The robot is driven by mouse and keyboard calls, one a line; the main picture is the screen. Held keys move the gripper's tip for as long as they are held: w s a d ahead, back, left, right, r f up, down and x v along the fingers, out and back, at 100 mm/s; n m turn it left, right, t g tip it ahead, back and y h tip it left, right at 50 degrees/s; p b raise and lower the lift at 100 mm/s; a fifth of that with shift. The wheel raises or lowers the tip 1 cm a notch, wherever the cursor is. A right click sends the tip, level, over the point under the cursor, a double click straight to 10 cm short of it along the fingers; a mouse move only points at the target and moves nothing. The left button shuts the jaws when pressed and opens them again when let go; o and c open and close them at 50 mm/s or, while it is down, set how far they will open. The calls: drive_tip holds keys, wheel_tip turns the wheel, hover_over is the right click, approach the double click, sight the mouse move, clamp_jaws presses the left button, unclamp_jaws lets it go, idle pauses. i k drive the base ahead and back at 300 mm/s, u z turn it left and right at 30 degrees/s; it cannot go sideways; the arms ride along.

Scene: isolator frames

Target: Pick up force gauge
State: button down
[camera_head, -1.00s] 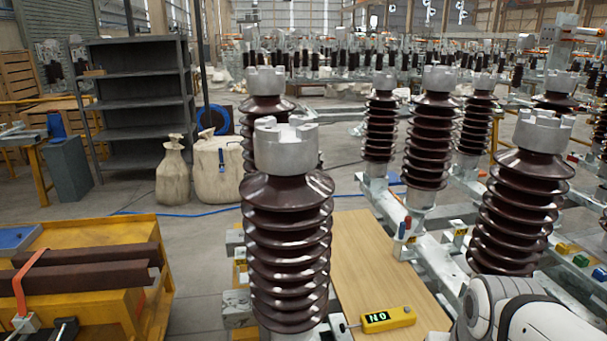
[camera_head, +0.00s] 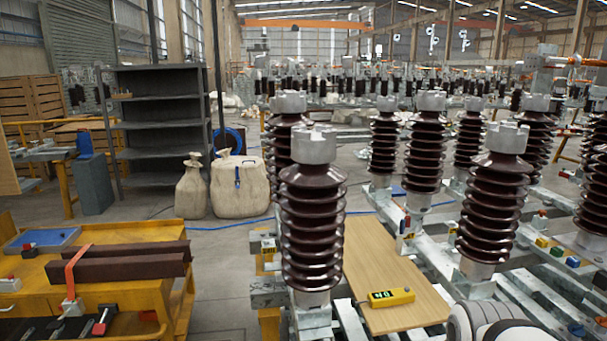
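The force gauge (camera_head: 391,298) is a yellow box with a dark display showing green characters. It lies on a light wooden board (camera_head: 378,262), near the board's front end, just right of a brown ribbed insulator (camera_head: 312,235). A dark stub sticks out at its left end. A white and grey rounded part of my arm shows at the bottom right edge. My gripper is not in view.
Several tall brown insulators with grey metal caps stand on metal frames around the board, one more at right (camera_head: 492,215). A yellow cart (camera_head: 130,300) stands at left. Grey shelves (camera_head: 160,125) and pale sacks (camera_head: 238,185) stand behind. Open floor lies between cart and insulators.

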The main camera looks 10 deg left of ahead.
sight(389, 298)
drive_tip(key=u, duration=0.8)
drive_tip(key=i, duration=0.45)
drive_tip(key=z, duration=0.2)
drive_tip(key=k, duration=0.65)
drive_tip(key=z, duration=0.55)
drive_tip(key=i, duration=1.2)
drive_tip(key=u, duration=0.15)
